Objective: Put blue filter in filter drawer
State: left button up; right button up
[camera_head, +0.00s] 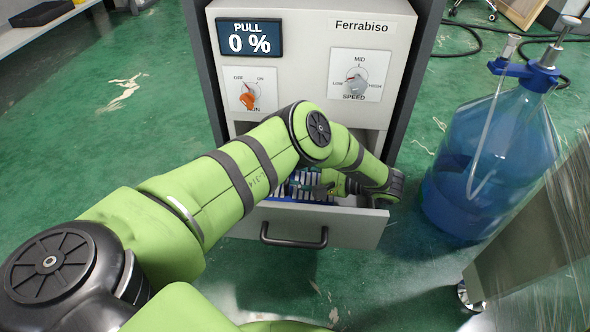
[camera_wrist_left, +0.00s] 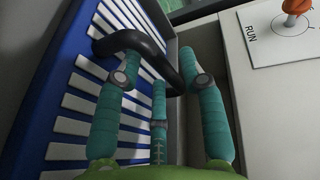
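The filter drawer (camera_head: 350,226) is pulled out from the machine's lower front. The blue filter (camera_head: 297,186), with white slats, lies inside it, partly hidden behind my left arm. In the left wrist view the filter (camera_wrist_left: 68,122) fills the left side, with its black curved handle (camera_wrist_left: 138,41) toward the camera. My left gripper (camera_wrist_left: 160,82) has its teal fingers spread around the handle, with gaps between them; it looks open. In the head view my left forearm mostly covers this gripper. My right gripper is not in view.
The grey-white machine (camera_head: 305,70) has a display reading PULL 0 %, an orange switch (camera_head: 248,98) and a speed dial (camera_head: 355,82). A large blue bottle (camera_head: 490,165) stands to the right. Green floor is open on the left.

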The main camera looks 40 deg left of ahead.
pick_arm(q)
jog(key=shift+r, duration=0.15)
jog(key=shift+w+d+r, duration=0.1)
jog(key=shift+d, duration=0.15)
jog(key=p+v, duration=0.2)
jog(key=v, duration=0.2)
jog(key=shift+d+r+p, duration=0.1)
jog(key=shift+d+p, duration=0.2)
jog(key=shift+d, duration=0.05)
jog(key=shift+w+d, duration=0.15)
jog(key=shift+d, duration=0.15)
jog(key=shift+v, duration=0.8)
